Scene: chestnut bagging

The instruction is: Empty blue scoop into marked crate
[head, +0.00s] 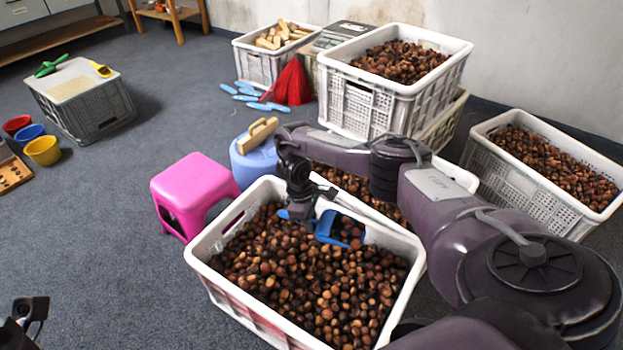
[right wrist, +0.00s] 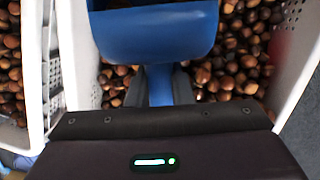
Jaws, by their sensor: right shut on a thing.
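The blue scoop (head: 325,229) is low over the chestnuts in the front white crate (head: 208,275), within its walls. Some chestnuts show at the scoop's bowl; I cannot tell whether it touches the heap. My right gripper (head: 298,212) is shut on the scoop's handle. In the right wrist view the handle (right wrist: 160,88) runs between the fingers, with the blue bowl (right wrist: 155,35) beyond. The front crate has a reddish mark on its outer left wall (head: 240,306). A dark part of my left arm (head: 30,312) shows at the lower left; its jaws are not clear.
Another chestnut crate (head: 455,177) stands just behind, partly hidden by my right arm. A stacked full crate (head: 360,105) and a right-hand crate (head: 535,190) stand farther back. A pink stool (head: 190,185) and blue container (head: 252,165) are at left. Floor is clear at left front.

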